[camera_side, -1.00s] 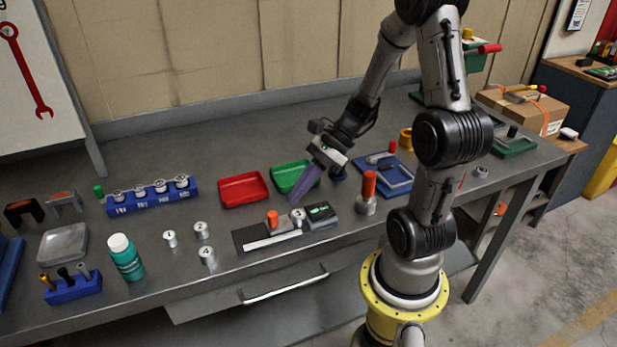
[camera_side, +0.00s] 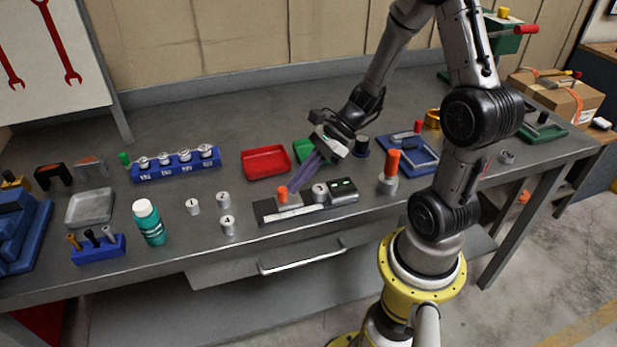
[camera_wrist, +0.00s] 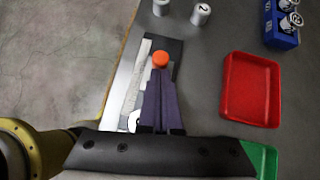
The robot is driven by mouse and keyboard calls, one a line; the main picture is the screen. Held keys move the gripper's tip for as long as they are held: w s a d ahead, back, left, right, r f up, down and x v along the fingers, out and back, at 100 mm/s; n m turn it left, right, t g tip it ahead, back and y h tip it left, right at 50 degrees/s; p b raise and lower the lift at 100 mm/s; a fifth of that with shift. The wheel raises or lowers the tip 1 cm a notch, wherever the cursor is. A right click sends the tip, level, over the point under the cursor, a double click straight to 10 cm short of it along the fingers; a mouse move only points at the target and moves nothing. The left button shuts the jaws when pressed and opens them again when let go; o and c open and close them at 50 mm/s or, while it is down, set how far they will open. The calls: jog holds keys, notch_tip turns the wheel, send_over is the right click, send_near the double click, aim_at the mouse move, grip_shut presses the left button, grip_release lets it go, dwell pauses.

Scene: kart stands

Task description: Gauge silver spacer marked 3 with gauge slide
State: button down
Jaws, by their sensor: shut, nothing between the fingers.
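The gauge slide (camera_side: 265,212) lies on the bench, a dark base with a pale scale strip and a black readout box (camera_side: 343,188) at its right end. Its sliding block carries an orange knob (camera_side: 282,193), also in the wrist view (camera_wrist: 160,59). A silver spacer (camera_side: 319,192) stands on the gauge between block and box, with a gap to the block; its mark is unreadable here. My gripper (camera_side: 295,188) is shut and empty, its purple fingertips low against or just right of the knob. In the wrist view the fingers (camera_wrist: 160,80) hide part of the gauge.
Loose silver spacers marked 1 (camera_side: 192,206), 4 (camera_side: 228,225) and 2 (camera_wrist: 202,13) stand left of the gauge. A red tray (camera_side: 265,162) and a green tray (camera_side: 304,152) lie behind. An orange-topped post (camera_side: 389,180) stands to the right.

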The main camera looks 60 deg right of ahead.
jog(key=shift+w+a, duration=0.2)
jog(key=shift+a, duration=0.05)
jog(key=shift+s+d+r, duration=0.15)
jog(key=shift+d+r, duration=0.15)
jog(key=shift+r, duration=0.15)
jog(key=v, duration=0.9)
jog(key=shift+s+d, duration=0.2)
jog(key=shift+d, duration=0.05)
jog(key=shift+r, duration=2.9)
